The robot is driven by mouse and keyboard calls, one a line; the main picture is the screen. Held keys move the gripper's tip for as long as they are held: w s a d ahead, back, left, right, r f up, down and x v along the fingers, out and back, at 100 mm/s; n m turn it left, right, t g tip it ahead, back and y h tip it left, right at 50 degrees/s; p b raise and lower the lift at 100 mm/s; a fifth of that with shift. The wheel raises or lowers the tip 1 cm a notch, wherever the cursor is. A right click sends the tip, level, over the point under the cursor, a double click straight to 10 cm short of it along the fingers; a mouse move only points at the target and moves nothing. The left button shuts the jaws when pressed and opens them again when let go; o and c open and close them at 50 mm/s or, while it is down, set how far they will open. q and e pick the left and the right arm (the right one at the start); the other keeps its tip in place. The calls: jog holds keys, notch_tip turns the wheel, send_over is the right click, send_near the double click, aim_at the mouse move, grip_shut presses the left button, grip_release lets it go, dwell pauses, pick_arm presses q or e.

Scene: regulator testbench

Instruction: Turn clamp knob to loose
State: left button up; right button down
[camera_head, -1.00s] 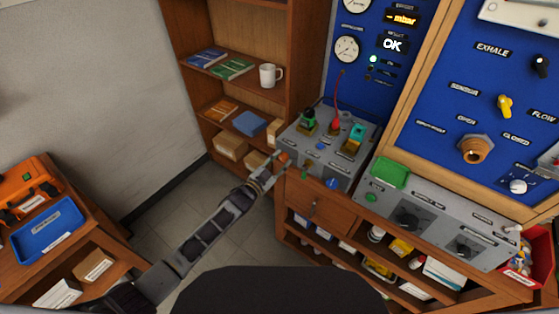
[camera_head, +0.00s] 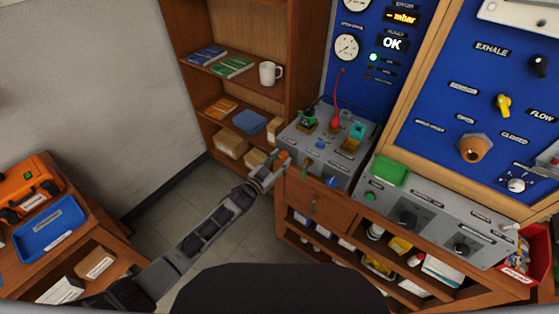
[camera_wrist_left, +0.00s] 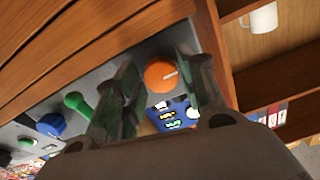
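The orange clamp knob (camera_head: 283,157) is at the left end of the front of the grey bench unit (camera_head: 318,171). In the left wrist view the knob (camera_wrist_left: 158,75) is round, with a pale pointer line toward the right. My left gripper (camera_head: 272,170) is right by the knob. In the wrist view its two dark fingers are apart, one on each side of the knob, with visible gaps. I cannot tell how deep the knob sits between them. My right gripper is not in view.
A green lever (camera_wrist_left: 77,103) and a blue knob (camera_wrist_left: 50,124) are beside the orange knob on the same face. A wooden drawer (camera_head: 317,204) is below. A shelf with a white mug (camera_head: 269,74) stands behind. An orange case (camera_head: 27,189) is at far left.

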pick_arm(q)
jog(key=shift+o, duration=1.2)
jog(key=v, duration=1.2)
